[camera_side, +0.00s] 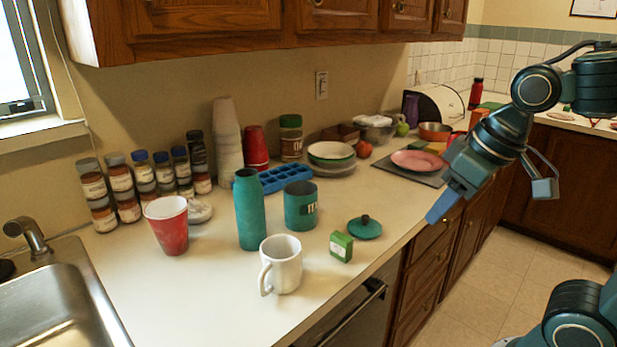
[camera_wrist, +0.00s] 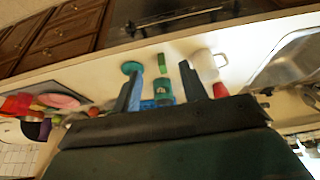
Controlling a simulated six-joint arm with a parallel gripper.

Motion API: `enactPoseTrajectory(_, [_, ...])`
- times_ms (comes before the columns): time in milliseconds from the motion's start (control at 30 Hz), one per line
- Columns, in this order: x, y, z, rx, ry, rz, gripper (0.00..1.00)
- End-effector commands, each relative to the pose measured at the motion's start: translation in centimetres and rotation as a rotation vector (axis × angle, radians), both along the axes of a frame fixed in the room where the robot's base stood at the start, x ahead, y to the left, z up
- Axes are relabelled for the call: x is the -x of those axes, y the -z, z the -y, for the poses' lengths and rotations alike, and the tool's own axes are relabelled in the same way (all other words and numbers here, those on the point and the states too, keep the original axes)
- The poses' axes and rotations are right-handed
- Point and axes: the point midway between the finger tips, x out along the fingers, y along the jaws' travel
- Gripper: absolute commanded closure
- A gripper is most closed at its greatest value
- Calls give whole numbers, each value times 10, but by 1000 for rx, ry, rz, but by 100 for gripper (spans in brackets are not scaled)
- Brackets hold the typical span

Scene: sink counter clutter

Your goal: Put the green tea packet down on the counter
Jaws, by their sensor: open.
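The green tea packet (camera_side: 341,246), a small green box, stands upright on the counter (camera_side: 215,300) near its front edge. It lies between the white mug (camera_side: 282,266) and the teal lid (camera_side: 364,228), apart from both. The packet also shows in the wrist view (camera_wrist: 162,63), small, between my fingers and beyond their tips. My gripper (camera_side: 442,206) is in the air to the right of the packet, by the counter's front edge. In the wrist view its fingers (camera_wrist: 160,70) are spread with nothing held between them.
A teal canister (camera_side: 300,206) and a tall teal bottle (camera_side: 249,210) stand behind the packet. A red cup (camera_side: 167,225) and several spice jars (camera_side: 121,186) are at the left. A pink plate (camera_side: 417,160) lies farther back. Bare counter shows left of the mug.

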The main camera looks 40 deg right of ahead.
Motion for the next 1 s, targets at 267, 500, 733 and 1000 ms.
enactPoseTrajectory(267, [34,11,-2,-3,-1,77,57])
enactPoseTrajectory(500, [39,14,-2,-4,-1,89,57])
enactPoseTrajectory(733, [39,14,-2,-4,-1,88,57])
enactPoseTrajectory(1000, [39,13,-2,-3,-1,88,57])
